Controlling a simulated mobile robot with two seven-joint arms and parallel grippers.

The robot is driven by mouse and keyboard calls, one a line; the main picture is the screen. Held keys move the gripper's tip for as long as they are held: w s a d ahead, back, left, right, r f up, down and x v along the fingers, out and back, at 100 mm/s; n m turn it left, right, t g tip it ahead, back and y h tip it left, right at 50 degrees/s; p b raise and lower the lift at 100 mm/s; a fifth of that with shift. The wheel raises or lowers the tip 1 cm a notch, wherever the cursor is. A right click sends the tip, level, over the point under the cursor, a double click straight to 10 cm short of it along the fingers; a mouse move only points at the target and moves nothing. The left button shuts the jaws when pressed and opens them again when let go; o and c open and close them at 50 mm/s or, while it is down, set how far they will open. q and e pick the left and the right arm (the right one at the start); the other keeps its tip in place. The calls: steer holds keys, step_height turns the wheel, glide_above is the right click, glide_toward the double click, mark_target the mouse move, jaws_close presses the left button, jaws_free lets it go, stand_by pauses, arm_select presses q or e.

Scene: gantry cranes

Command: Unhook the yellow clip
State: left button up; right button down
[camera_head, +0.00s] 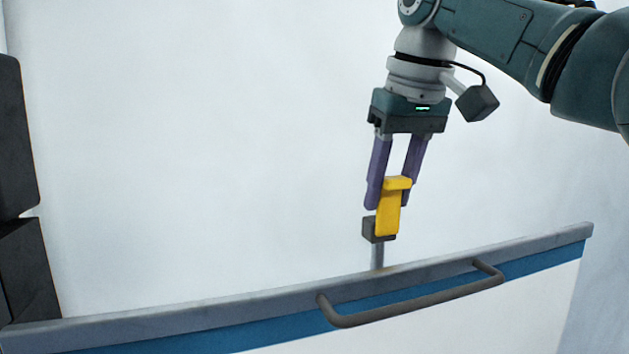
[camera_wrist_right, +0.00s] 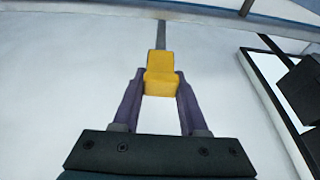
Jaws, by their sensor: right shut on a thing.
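The yellow clip (camera_head: 390,212) sits between the purple fingers of my right gripper (camera_head: 391,196), which is shut on it. The clip is upright, and its lower part is in front of a small dark grey block (camera_head: 369,230) on a short grey post (camera_head: 377,257). I cannot tell whether the clip touches the block. In the right wrist view the clip (camera_wrist_right: 161,78) is between both fingertips of the right gripper (camera_wrist_right: 160,88), with a grey bar (camera_wrist_right: 161,36) beyond it. My left gripper is not in view.
A grey rail (camera_head: 230,307) with a blue band below it runs across the front, rising to the right. A dark grey handle (camera_head: 415,303) sticks out from it below the clip. Dark blocks (camera_head: 18,140) stand at the left edge. The space left of the gripper looks clear.

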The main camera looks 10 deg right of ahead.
steer(key=shift+w, duration=0.15)
stand_by(0.4)
steer(key=shift+c, duration=2.2)
jaws_free()
steer(key=v, duration=0.8)
steer(key=shift+w+r, duration=0.1)
steer(key=shift+r, duration=0.35)
steer(key=shift+s+a+r, duration=0.1)
steer(key=shift+s+r, duration=0.15)
steer(key=shift+r, duration=0.25)
